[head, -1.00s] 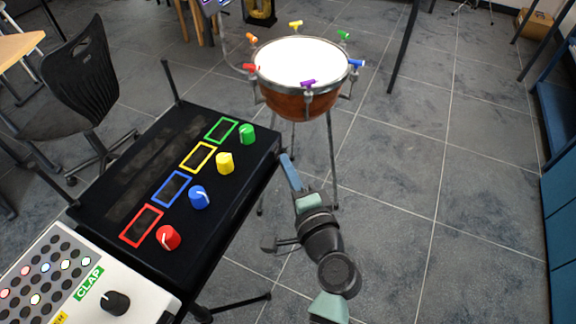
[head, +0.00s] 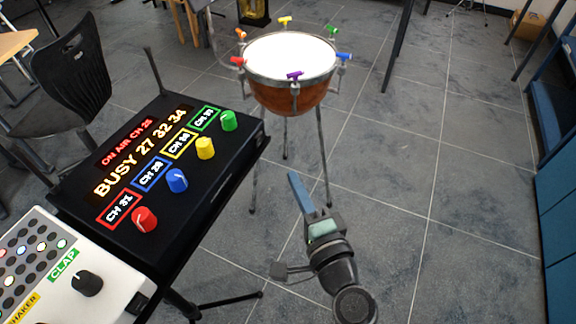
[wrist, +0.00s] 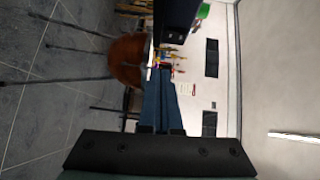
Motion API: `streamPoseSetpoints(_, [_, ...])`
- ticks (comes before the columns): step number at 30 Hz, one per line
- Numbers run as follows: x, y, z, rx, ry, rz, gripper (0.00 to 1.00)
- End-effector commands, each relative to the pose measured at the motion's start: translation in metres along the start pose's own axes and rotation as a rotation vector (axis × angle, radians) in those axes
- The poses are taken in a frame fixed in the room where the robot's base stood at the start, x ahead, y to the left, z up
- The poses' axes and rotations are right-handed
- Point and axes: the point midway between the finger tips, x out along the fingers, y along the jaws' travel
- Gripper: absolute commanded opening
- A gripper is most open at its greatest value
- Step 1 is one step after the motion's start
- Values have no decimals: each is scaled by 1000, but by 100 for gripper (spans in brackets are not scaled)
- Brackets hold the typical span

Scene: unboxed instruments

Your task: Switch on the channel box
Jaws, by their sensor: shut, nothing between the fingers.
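The channel box (head: 222,163) is a black, sloped box on a stand at the left in the head view. Red, blue, yellow and green frames show lit channel numbers beside a red knob (head: 144,219), blue knob (head: 177,181), yellow knob (head: 205,148) and green knob (head: 228,121). My gripper (head: 294,177) is shut and empty, to the right of the box and apart from it. Its blue fingers also show in the wrist view (wrist: 158,88).
A white pad box (head: 50,262) with a black knob and a CLAP label stands at the lower left. A copper kettle drum (head: 290,97) with coloured handles stands behind my gripper. A black chair (head: 68,65) is at the left. Floor at the right is clear.

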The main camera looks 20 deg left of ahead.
Motion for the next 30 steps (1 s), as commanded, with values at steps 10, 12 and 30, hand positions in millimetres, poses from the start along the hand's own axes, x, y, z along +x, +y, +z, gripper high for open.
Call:
streamPoseSetpoints(10, [-46,6,0,-2,2,0,0])
streamPoseSetpoints(12, [-48,6,0,-2,2,0,0])
streamPoseSetpoints(30, [-46,2,-2,-18,4,0,0])
